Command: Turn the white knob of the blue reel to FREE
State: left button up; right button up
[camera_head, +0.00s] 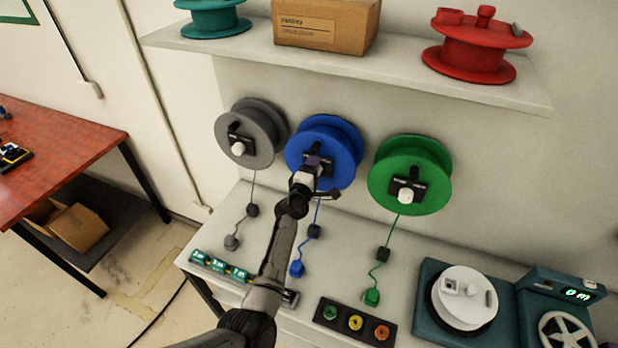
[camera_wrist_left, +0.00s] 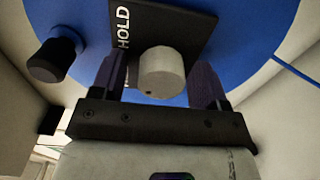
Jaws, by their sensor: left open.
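The blue reel (camera_head: 330,137) hangs on the wall panel between a grey and a green reel. Its white knob is hidden behind my arm in the head view. In the left wrist view the white knob (camera_wrist_left: 162,73) sits on a black plate (camera_wrist_left: 185,25) lettered HOLD, with the blue reel face (camera_wrist_left: 258,45) behind. My left gripper (camera_head: 316,168) is at the reel's front. In the wrist view its open fingers (camera_wrist_left: 160,85) stand on either side of the knob, with a small gap seen at each side. Other lettering is mostly hidden. My right gripper is not in view.
A black crank handle (camera_wrist_left: 52,60) sticks out left of the plate in the wrist view. The grey reel (camera_head: 262,120) and green reel (camera_head: 412,150) flank closely. A shelf (camera_head: 395,62) runs above; the bench below holds a button box (camera_head: 354,322) and white spool (camera_head: 464,297).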

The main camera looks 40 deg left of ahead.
pick_arm(q)
jog(key=v, duration=1.3)
jog(key=shift+s, duration=0.3)
jog(key=shift+d, duration=0.1)
